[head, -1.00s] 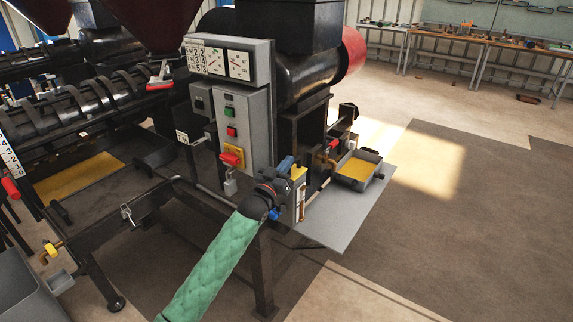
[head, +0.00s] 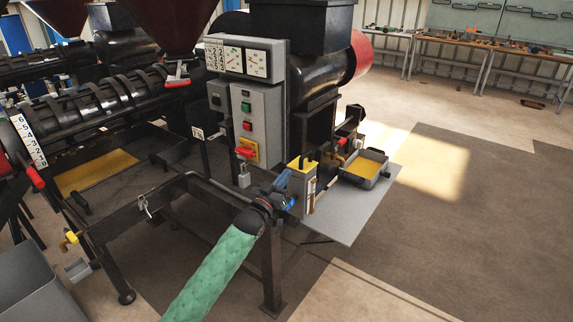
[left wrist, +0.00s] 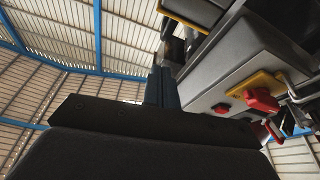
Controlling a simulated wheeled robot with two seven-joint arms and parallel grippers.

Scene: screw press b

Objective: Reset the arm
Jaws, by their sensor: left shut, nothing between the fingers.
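My left arm, in a green sleeve, comes in from the bottom of the head view. Its gripper (head: 288,196) has blue fingers that are shut and empty. It is in front of the press's control box (head: 256,125), below and to the right of the red switch on a yellow plate (head: 247,151). The left wrist view shows that red switch (left wrist: 261,99) at the right, with the shut blue fingers (left wrist: 162,88) to its left and apart from it. My right gripper is not in view.
A grey box with a yellow top (head: 301,184) stands close behind the left gripper. A tray of yellow liquid (head: 364,167) sits on a grey plate to the right. A black frame (head: 130,212) stands left of the arm. Open floor lies at the right.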

